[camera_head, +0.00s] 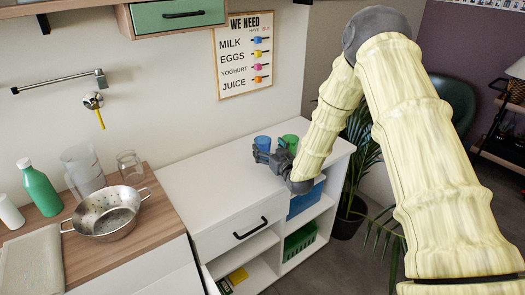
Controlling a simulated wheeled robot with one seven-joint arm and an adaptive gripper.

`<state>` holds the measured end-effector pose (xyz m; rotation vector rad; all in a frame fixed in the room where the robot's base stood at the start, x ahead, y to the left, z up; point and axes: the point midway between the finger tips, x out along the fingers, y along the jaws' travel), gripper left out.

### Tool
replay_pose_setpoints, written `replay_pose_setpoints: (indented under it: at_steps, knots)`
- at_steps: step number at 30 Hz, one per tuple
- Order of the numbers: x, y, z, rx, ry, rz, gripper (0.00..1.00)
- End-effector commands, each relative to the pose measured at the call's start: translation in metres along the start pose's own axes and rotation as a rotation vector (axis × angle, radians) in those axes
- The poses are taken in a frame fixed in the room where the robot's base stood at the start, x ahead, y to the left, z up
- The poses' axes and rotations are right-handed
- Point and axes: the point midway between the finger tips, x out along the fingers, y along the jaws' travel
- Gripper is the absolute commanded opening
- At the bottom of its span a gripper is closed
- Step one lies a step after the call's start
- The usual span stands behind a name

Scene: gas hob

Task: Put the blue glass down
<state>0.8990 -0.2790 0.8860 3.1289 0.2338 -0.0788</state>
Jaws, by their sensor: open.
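The blue glass (262,143) stands upright, apparently on the white cabinet top (200,193), near its back edge. My gripper (262,153) is open, low over the cabinet top and right at the glass. It hides the lower part of the glass. I cannot tell whether the fingers are around the glass or just in front of it, or whether they touch it. A green glass (291,140) stands close to the right of the blue one, partly behind my gripper.
The left and front of the cabinet top are clear. On the wooden counter at left are a metal colander (107,213), a green bottle (40,188), a clear pitcher (84,170) and a clear glass (130,167). A plant (358,150) stands right of the cabinet.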

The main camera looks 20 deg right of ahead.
Motion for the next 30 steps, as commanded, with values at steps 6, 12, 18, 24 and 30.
replay_pose_setpoints:
  at_steps: [6, 12, 18, 24, 30]
  knots:
    - [0.03, -0.001, -0.002, -0.003, 0.002, -0.002, 0.84]
    - [0.047, -0.002, 0.0, -0.001, 0.001, -0.003, 0.84]
    - [0.049, -0.003, 0.0, -0.001, 0.001, -0.003, 0.84]
    - [0.048, -0.003, 0.0, -0.001, 0.001, -0.003, 0.59]
    - [0.048, -0.003, -0.001, -0.001, 0.002, -0.003, 0.27]
